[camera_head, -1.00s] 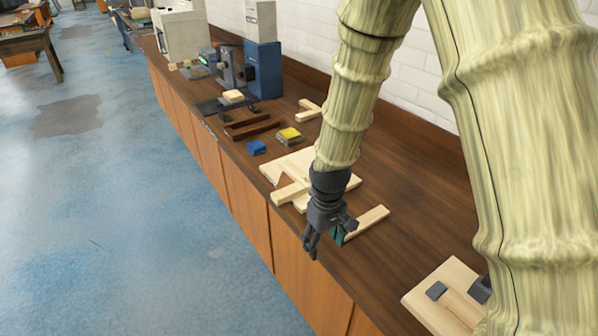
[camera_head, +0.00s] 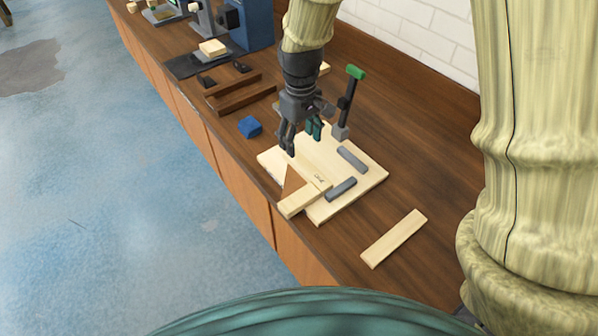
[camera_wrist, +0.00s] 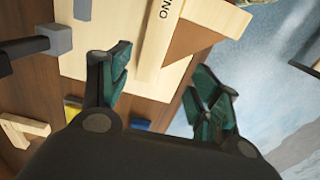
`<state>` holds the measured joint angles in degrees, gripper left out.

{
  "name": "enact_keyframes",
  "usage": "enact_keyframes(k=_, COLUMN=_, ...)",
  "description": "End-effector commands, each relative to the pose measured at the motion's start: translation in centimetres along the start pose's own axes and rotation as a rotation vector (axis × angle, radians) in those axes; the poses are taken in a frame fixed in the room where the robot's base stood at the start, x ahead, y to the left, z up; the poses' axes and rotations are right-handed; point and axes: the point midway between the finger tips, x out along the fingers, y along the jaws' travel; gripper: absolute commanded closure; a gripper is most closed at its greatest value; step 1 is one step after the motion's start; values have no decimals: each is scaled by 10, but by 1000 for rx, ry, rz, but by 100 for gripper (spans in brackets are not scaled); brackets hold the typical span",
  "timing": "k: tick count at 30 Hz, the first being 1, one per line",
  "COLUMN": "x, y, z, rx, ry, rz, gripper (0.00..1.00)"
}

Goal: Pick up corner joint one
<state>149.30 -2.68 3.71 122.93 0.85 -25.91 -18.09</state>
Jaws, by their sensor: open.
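I cannot tell for certain which piece is corner joint one. An L-shaped light wooden piece shows in the wrist view (camera_wrist: 22,130) at the lower left; in the head view only a bit of pale wood shows behind my wrist. A pale jig board (camera_head: 350,190) carries a brown triangle (camera_head: 293,184), a light wooden bar (camera_head: 304,199) and lettering too small to read surely. My gripper (camera_head: 302,142) is open and empty above the board's far left part. Its teal fingertips are apart in the wrist view (camera_wrist: 160,75).
A clamp with a green handle (camera_head: 355,73) stands at the board's far edge. A loose wooden strip (camera_head: 394,238) lies nearer. A blue block (camera_head: 250,126) and dark wooden rails (camera_head: 238,93) lie farther left. The bench's front edge drops to the blue floor.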

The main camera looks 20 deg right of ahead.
Motion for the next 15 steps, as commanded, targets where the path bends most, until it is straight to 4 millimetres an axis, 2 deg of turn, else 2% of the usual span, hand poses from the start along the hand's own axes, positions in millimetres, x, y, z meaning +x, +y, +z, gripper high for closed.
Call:
enact_keyframes(k=6, x=28, y=17, z=10, rx=33, ry=-8, rz=-3, gripper=38)
enact_keyframes(k=15, x=48, y=20, z=12, rx=37, ry=-7, rz=-3, gripper=38)
